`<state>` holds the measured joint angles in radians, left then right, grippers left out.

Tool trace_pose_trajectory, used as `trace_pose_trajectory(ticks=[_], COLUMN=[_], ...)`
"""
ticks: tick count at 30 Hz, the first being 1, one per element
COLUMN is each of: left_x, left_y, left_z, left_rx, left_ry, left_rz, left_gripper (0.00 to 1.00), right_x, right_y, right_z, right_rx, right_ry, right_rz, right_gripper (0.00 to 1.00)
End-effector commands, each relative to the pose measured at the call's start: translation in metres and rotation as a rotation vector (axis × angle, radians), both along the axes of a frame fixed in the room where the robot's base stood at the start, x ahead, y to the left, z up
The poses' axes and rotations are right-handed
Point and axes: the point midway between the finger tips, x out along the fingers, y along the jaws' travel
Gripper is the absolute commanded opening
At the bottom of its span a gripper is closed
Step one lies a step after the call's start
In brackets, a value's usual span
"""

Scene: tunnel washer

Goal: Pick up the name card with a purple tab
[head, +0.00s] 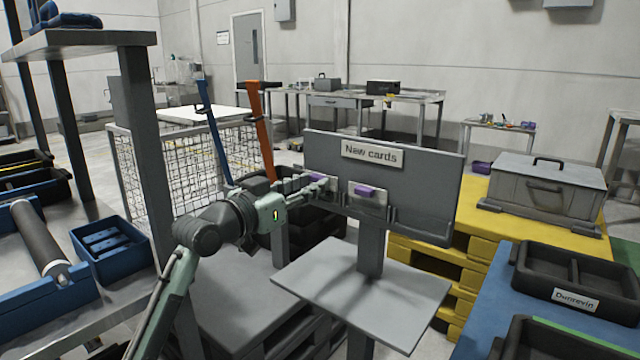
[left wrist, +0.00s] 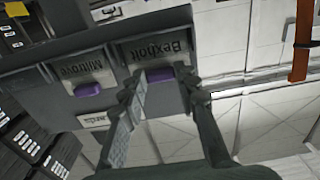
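Two name cards with purple tabs stand in a slotted grey card stand (head: 425,190) under a "New cards" sign (head: 372,153). The right card (head: 375,197) is in plain view; the left card's purple tab (head: 316,177) is partly behind my left gripper (head: 322,187). In the left wrist view, upside down, one card reads like "Bexholt" (left wrist: 158,50) and the other like "Mitrove" (left wrist: 83,74). My left gripper (left wrist: 163,84) is open, its fingers on either side of the Bexholt card's purple tab (left wrist: 160,74). I cannot tell whether they touch it. My right gripper is not in view.
A grey shelf plate (head: 360,290) juts out below the stand. A wire mesh cage (head: 190,155) stands behind my left arm. A grey case (head: 545,185) sits on yellow pallets at right, near a black tray labelled "Dunsevin" (head: 575,300). A blue bin (head: 110,245) is at left.

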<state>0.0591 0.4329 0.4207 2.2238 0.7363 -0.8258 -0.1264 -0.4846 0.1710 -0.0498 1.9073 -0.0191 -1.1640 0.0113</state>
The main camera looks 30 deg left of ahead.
Motion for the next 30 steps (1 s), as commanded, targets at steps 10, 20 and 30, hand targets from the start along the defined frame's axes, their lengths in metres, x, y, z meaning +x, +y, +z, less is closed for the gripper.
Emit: trace_pose_trajectory(ticks=[10,20,30], left_x=[0.0,0.0,-0.064], left_y=[0.0,0.0,0.02], left_z=[0.002,0.039,0.08], left_rx=[0.001,0.005,0.006], left_ry=[-0.001,-0.004,0.0], left_rz=[0.0,0.0,0.002], left_gripper=[0.14,0.14,0.14], right_x=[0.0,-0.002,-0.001], right_y=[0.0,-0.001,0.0], right_z=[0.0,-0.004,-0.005], right_rx=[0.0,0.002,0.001], right_ry=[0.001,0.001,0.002], right_rz=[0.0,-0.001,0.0], right_gripper=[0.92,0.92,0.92])
